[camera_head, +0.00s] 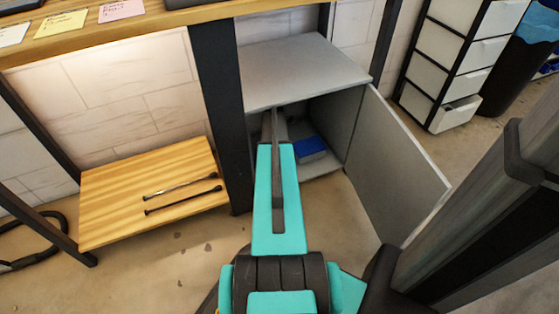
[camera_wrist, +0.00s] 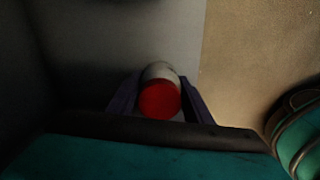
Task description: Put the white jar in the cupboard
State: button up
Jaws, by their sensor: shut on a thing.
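The white jar (camera_wrist: 159,97) shows in the wrist view between the two purple fingers of my gripper (camera_wrist: 160,88). Its red round end faces the camera, with white body around it. My gripper is shut on the jar. In the head view the cupboard (camera_head: 305,70) is grey and its door (camera_head: 393,165) stands open to the right. My teal arm reaches into its opening. There my gripper is mostly hidden behind the arm and I cannot make out the jar. I cannot tell whether the jar touches the cupboard floor.
A blue box-like thing (camera_head: 310,149) lies inside the cupboard, right of my arm. A dark bench leg (camera_head: 217,110) stands at the cupboard's left. A low wooden shelf (camera_head: 110,205) holds two dark rods. A drawer unit (camera_head: 452,60) stands behind the door.

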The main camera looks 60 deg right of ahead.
jog(key=shift+f+b, duration=0.75)
jog(key=shift+f, duration=1.5)
jog(key=shift+f, duration=0.1)
jog(key=shift+f+b, duration=1.05)
jog(key=shift+f, duration=1.35)
jog(key=shift+f, duration=0.1)
jog(key=o, duration=1.3)
jog(key=shift+r+p, duration=1.55)
jog(key=shift+r, duration=2.3)
